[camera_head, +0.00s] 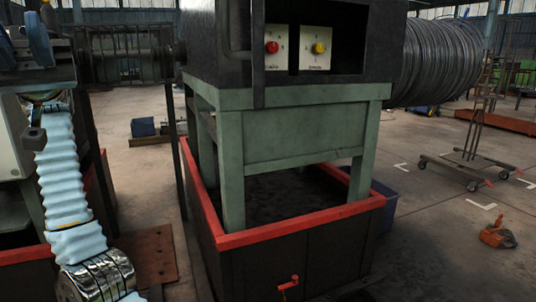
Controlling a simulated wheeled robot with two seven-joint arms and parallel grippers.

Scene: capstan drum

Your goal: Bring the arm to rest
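An arm in a pale blue ribbed sleeve (62,175) runs up the left side of the head view. It looks like my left arm. Shiny metal rings (97,278) show at its lower end, and its upper end passes behind dark machinery at the top left. My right arm and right gripper are not in view.
A wheeled trolley (465,168) and an orange object (497,235) occupy the right floor.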

